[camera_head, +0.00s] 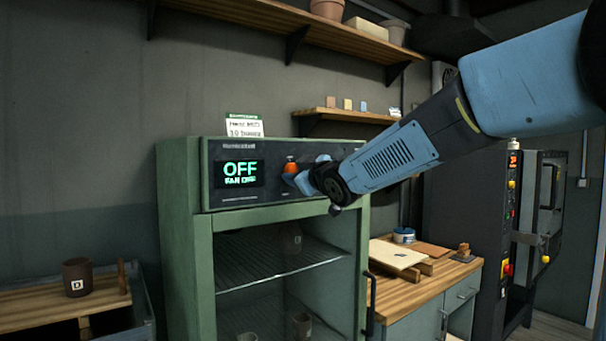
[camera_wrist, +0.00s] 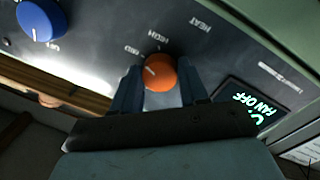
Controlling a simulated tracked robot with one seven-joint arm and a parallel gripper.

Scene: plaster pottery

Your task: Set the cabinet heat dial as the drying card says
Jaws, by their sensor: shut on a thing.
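The orange heat dial (camera_wrist: 160,73) sits on the cabinet's dark control panel (camera_head: 230,196), and it also shows in the head view (camera_head: 291,166). My gripper (camera_head: 300,178) is at the dial; in the wrist view its fingers (camera_wrist: 160,85) are closed on both sides of it. A pale mark shows on the dial's left part in the wrist view. Labels by it read HEAT, HIGH and apparently MED. The display (camera_head: 239,173) reads OFF, with a fan line below. The white drying card (camera_head: 243,127) stands on the cabinet; it seems to read heat MED, 10 hours.
A blue dial (camera_wrist: 41,19) is beside the heat dial. The green cabinet (camera_head: 180,240) has wire shelves (camera_head: 270,268) with pots inside. A wooden bench (camera_head: 425,281) is to its right; a pot marked D (camera_head: 77,277) is at left. Shelves (camera_head: 345,115) hang above.

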